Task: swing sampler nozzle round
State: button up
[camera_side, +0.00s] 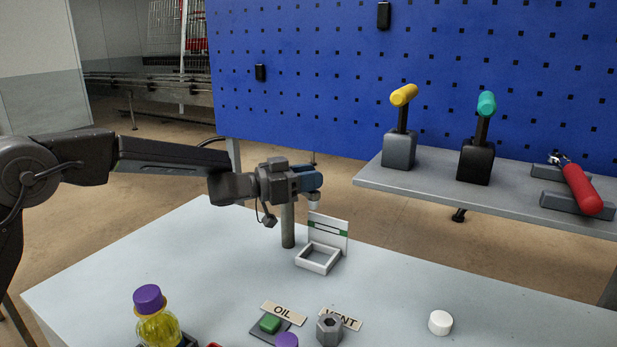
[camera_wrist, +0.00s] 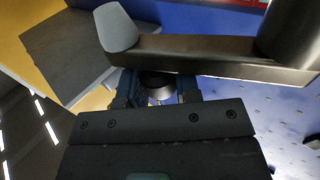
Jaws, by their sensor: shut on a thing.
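The sampler stands on the table as an upright grey post (camera_side: 288,228). In the wrist view its dark swing arm (camera_wrist: 205,52) runs across the top, from the thick post at right to the pale tapered nozzle (camera_wrist: 116,27) at left. My gripper (camera_side: 306,181) is at the top of the post and hides most of the swing arm in the side view. The small pale nozzle tip (camera_side: 313,204) shows just below the fingers, above a white square frame (camera_side: 318,258). In the wrist view my gripper (camera_wrist: 158,88) is shut on a dark round part of the sampler beside the swing arm.
A white card (camera_side: 328,230) with green marks stands behind the frame. OIL (camera_side: 284,312) and VENT labels, a green block, a hex nut (camera_side: 330,329), a white cap (camera_side: 440,322) and a purple-capped bottle (camera_side: 157,318) are near the front. A shelf (camera_side: 490,200) with levers stands behind right.

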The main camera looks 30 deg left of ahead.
grip_shut()
jog(key=shift+w+y, duration=0.1)
jog(key=shift+y, duration=0.2)
jog(key=shift+w+d+n+t+y, duration=0.2)
jog(key=shift+w+n+t+y, duration=0.4)
jog(key=shift+n+t+y, duration=0.45)
jog(key=o, duration=0.7)
grip_release()
jog(key=v, duration=1.4)
jog(key=shift+r, duration=0.15)
